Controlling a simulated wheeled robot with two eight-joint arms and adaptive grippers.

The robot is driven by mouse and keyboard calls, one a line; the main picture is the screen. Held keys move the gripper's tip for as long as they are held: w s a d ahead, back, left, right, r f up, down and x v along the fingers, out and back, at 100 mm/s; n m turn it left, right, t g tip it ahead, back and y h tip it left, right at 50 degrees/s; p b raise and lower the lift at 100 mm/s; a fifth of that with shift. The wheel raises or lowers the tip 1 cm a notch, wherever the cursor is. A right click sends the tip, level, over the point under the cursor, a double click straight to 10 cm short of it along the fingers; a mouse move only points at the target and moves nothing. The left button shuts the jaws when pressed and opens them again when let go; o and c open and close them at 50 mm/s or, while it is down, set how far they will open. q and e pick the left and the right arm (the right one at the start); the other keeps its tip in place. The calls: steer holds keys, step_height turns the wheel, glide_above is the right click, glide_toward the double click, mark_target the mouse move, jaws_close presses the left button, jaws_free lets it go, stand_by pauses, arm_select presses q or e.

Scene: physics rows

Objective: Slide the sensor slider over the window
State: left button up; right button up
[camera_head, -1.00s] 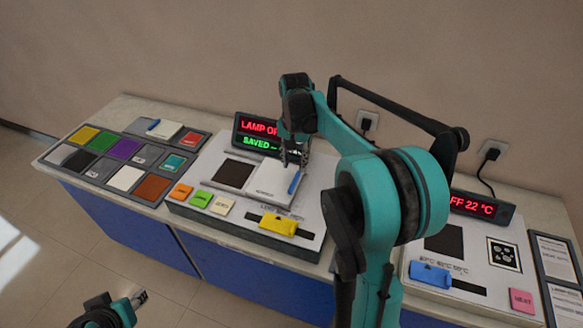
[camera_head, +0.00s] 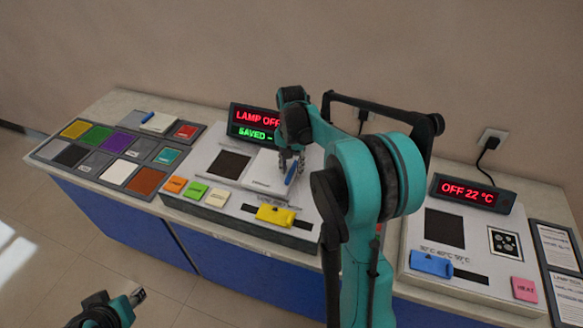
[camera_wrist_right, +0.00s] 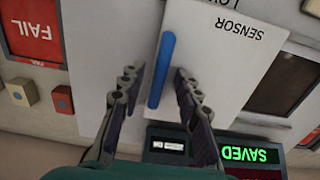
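The sensor slider (camera_head: 266,179) is a white plate with a blue bar handle (camera_head: 291,173). It lies on the middle panel, just right of the dark square window (camera_head: 229,164), which is uncovered. In the right wrist view the slider reads SENSOR (camera_wrist_right: 215,60), with its blue handle (camera_wrist_right: 161,70) and the dark window (camera_wrist_right: 287,84). My right gripper (camera_head: 290,160) is over the handle; in the wrist view its fingers (camera_wrist_right: 156,82) stand apart on either side of it, with gaps. My left gripper (camera_head: 138,297) is low at the left, away from the table; its finger opening is too small to tell.
A yellow slider (camera_head: 276,215) and several coloured buttons (camera_head: 197,192) line the panel's front. A display (camera_head: 256,124) reading LAMP OFF stands behind. A colour-tile board (camera_head: 110,157) is left; a panel with a blue slider (camera_head: 431,264) is right.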

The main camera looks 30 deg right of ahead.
jaws_close()
steer(key=w+a+p, duration=0.1)
steer(key=w+a, duration=0.2)
steer(key=w, duration=0.1)
steer(key=w+a+p, duration=0.1)
steer(key=w+a, duration=0.3)
steer(key=w+a+p, duration=0.1)
steer(key=w+a, duration=0.3)
steer(key=shift+w+p, duration=0.3)
steer(key=shift+w, duration=0.15)
steer(key=shift+c, duration=0.3)
jaws_free()
steer(key=shift+o, duration=1.2)
steer(key=shift+w+a, duration=0.1)
